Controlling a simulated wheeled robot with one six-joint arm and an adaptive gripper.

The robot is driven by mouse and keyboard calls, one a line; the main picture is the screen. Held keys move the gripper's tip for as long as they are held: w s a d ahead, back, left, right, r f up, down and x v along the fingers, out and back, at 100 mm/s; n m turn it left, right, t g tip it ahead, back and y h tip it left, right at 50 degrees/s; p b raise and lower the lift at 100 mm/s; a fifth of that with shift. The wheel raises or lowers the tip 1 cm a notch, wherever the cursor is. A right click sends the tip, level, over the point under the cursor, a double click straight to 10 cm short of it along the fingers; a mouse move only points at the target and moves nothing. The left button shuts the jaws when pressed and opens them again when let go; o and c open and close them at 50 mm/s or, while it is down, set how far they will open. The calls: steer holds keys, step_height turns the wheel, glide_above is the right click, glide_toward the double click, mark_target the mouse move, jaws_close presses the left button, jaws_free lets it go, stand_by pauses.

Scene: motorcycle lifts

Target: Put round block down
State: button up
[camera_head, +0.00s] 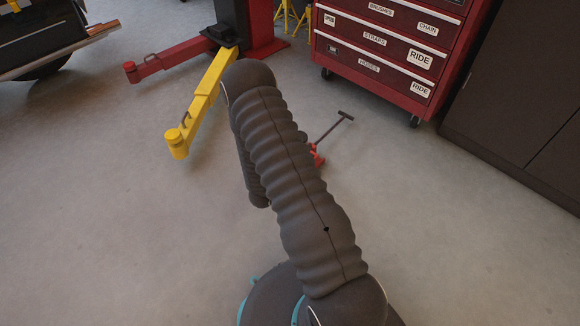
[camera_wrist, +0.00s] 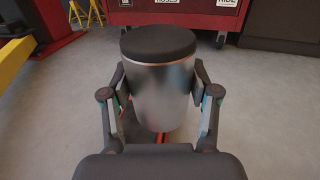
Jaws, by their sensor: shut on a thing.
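The round block (camera_wrist: 160,85) is a silver metal cylinder with a black padded top. In the wrist view it is upright in the middle of the picture. My gripper (camera_wrist: 160,92) is shut on it, with one finger on each side of the cylinder. Concrete floor shows around and beyond the block. In the head view my arm covers the middle, and neither the block nor the gripper can be made out.
A red tool chest (camera_head: 385,45) on casters stands at the back right, beside a dark cabinet (camera_head: 520,95). A yellow lift arm (camera_head: 205,95) and a red one (camera_head: 170,58) reach out at the left. A red jack (camera_head: 317,156) with a long handle lies on the floor. The foreground floor is clear.

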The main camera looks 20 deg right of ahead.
steer(key=s+d+f+m+g+h+b, duration=0.1)
steer(key=d+f+m+g+h, duration=0.1)
steer(key=d+f+g, duration=0.3)
steer(key=w+a+f, duration=0.1)
steer(key=w, duration=0.2)
steer(key=w+a+f+t+b, duration=0.1)
steer(key=w+f, duration=0.1)
steer(key=w, duration=0.1)
steer(key=w+a+f+t+b, duration=0.1)
steer(key=w+f, duration=0.1)
steer(key=w, duration=0.1)
steer(key=shift+w+a+f, duration=0.2)
steer(key=shift+w+a, duration=0.1)
steer(key=shift+w, duration=0.1)
steer(key=shift+f+b, duration=0.35)
steer(key=shift+f, duration=1.6)
